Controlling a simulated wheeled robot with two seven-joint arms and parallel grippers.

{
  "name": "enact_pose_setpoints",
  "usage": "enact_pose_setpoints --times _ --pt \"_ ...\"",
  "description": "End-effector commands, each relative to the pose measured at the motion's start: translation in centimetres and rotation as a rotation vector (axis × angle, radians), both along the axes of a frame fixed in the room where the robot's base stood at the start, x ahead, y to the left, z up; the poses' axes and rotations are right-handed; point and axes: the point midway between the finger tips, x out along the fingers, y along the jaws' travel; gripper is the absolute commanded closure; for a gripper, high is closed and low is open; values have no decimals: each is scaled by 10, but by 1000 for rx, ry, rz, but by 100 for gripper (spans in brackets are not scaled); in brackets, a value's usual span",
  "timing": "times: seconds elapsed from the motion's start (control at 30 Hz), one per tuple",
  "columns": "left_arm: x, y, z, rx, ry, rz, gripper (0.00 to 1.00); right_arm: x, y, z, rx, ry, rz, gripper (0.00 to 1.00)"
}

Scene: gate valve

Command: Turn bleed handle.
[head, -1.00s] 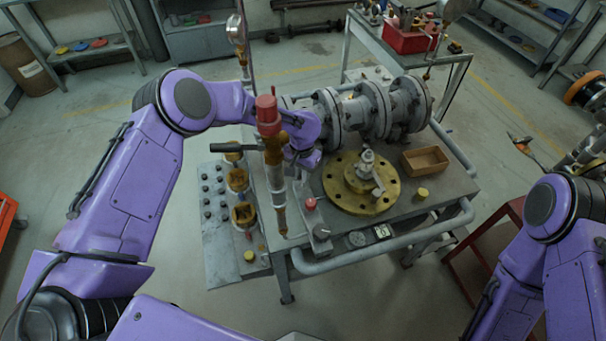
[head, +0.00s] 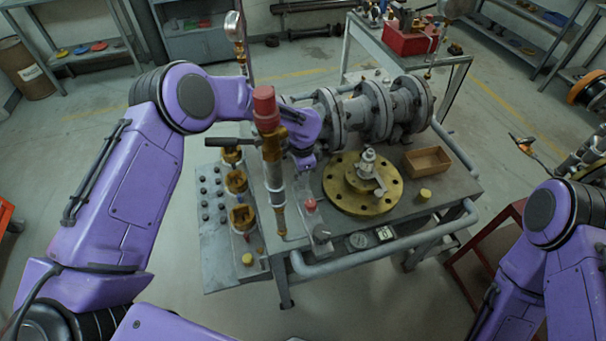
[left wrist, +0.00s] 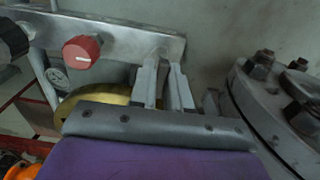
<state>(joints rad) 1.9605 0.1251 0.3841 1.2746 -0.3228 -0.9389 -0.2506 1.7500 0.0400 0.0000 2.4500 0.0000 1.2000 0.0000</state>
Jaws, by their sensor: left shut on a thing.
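My left gripper (head: 306,163) reaches down over the bench, behind the upright red-capped pipe (head: 272,165); its fingertips are mostly hidden in the head view. In the left wrist view the two grey fingers (left wrist: 166,86) are close together at the end of a grey metal strip (left wrist: 115,42). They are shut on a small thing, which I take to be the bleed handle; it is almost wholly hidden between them. A red knob (left wrist: 82,52) and a black knob (left wrist: 10,40) sit on the strip to the left. My right gripper is out of view.
A grey flanged valve body (head: 372,108) lies behind the gripper. A brass flange (head: 352,205) and a wooden tray (head: 426,161) lie to its right. A black lever (head: 228,142) sticks out left from the red-capped pipe. A grey rail (head: 400,248) runs along the bench front.

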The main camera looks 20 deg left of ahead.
Motion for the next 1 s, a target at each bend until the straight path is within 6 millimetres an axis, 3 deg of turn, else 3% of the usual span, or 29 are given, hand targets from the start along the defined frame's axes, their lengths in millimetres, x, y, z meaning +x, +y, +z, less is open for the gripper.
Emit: enact_pose_setpoints --times 0.57,0.6,0.67,1.0 --pt "2 2 2 4 -6 -37 100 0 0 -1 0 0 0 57" --pt "2 2 2 4 -6 -36 80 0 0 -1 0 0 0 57" --pt "2 2 2 3 -5 -36 63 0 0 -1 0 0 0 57" --pt "1 0 1 2 -2 -36 63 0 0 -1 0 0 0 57"
